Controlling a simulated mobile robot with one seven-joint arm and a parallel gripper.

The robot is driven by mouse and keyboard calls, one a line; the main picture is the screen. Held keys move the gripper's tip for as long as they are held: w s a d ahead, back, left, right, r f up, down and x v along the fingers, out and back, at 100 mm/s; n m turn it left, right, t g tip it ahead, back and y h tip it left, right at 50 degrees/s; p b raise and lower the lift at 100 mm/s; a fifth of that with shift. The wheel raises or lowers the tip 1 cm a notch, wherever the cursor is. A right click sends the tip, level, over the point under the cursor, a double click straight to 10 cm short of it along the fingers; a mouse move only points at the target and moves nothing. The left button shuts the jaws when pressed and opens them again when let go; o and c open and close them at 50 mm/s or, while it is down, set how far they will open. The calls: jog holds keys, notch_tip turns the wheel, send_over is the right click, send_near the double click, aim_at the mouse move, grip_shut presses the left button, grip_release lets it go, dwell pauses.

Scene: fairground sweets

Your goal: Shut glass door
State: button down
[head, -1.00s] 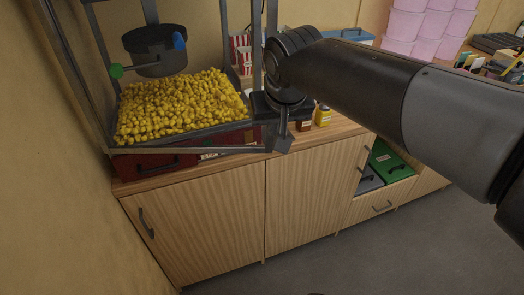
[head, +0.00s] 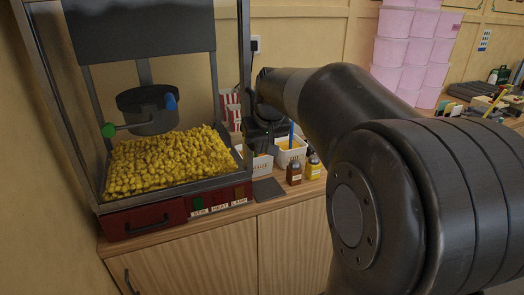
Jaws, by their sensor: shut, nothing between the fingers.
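The popcorn machine (head: 140,221) stands on the wooden counter at the left, with yellow popcorn and a dark kettle showing inside. The glass door (head: 175,193) is clear and hard to make out. A dark frame bar runs close along the machine's lower front edge, and I see no clear gap there; whether the door is fully shut I cannot tell. My gripper (head: 267,138) is just right of the machine's right front post, partly hidden by my arm. It is shut and holds nothing. Whether it touches the door or post is not clear.
Right of the machine are white tubs (head: 291,152), small brown and yellow bottles (head: 313,168), and striped popcorn boxes (head: 231,112). A dark flat piece (head: 268,190) shows on the counter. Pink tubs (head: 408,50) are stacked further back. My arm hides much of the right side.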

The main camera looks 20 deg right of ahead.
jog(key=shift+w+a+r, duration=0.1)
jog(key=shift+w+r, duration=0.1)
jog(key=shift+w, duration=0.2)
jog(key=s+d+v, duration=0.1)
jog(key=v, duration=0.9)
jog(key=s+a+f, duration=0.6)
jog(key=s+f, duration=0.2)
jog(key=s, duration=0.2)
jog(key=s+a+f, duration=0.5)
jog(key=s+f, duration=0.3)
jog(key=s, duration=0.3)
jog(key=shift+a, duration=0.35)
dwell(0.6)
